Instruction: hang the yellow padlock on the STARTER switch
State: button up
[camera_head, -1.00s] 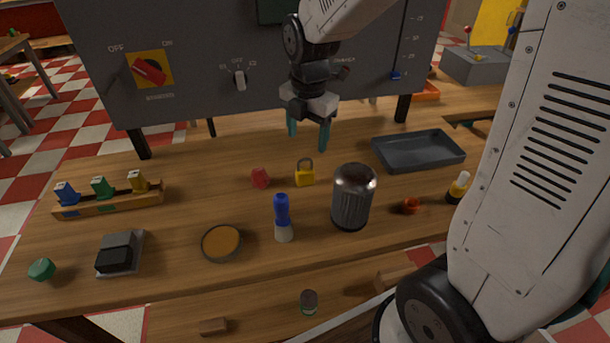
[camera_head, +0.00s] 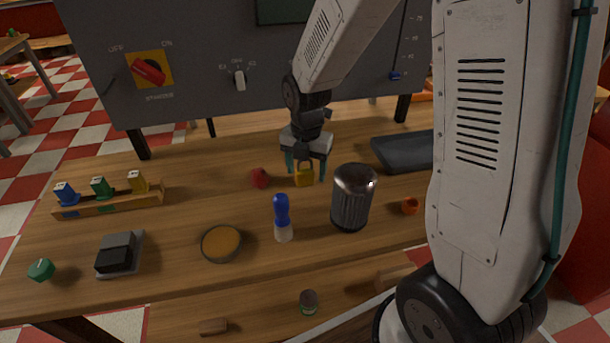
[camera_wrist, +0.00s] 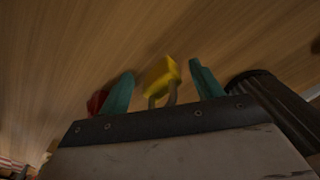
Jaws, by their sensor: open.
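The yellow padlock (camera_head: 304,178) stands on the wooden table, its shackle partly hidden by my gripper. My gripper (camera_head: 305,172) is open, with its teal fingers on either side of the padlock. In the wrist view the padlock (camera_wrist: 162,76) lies between the fingers (camera_wrist: 163,80), with gaps visible on both sides. The STARTER switch (camera_head: 149,71) is a red handle on a yellow plate, on the grey panel at the upper left. The handle slants between the OFF and ON marks.
A red object (camera_head: 259,178) stands just left of the padlock. A dark ribbed canister (camera_head: 353,198) stands close at its right front. A blue-and-white bottle (camera_head: 282,218) and a round dish (camera_head: 221,243) are nearer the front. A grey tray (camera_head: 402,153) lies at the right.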

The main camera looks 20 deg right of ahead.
aim_at(306, 168)
grip_shut()
notch_tip(306, 168, up, 10)
dwell(0.7)
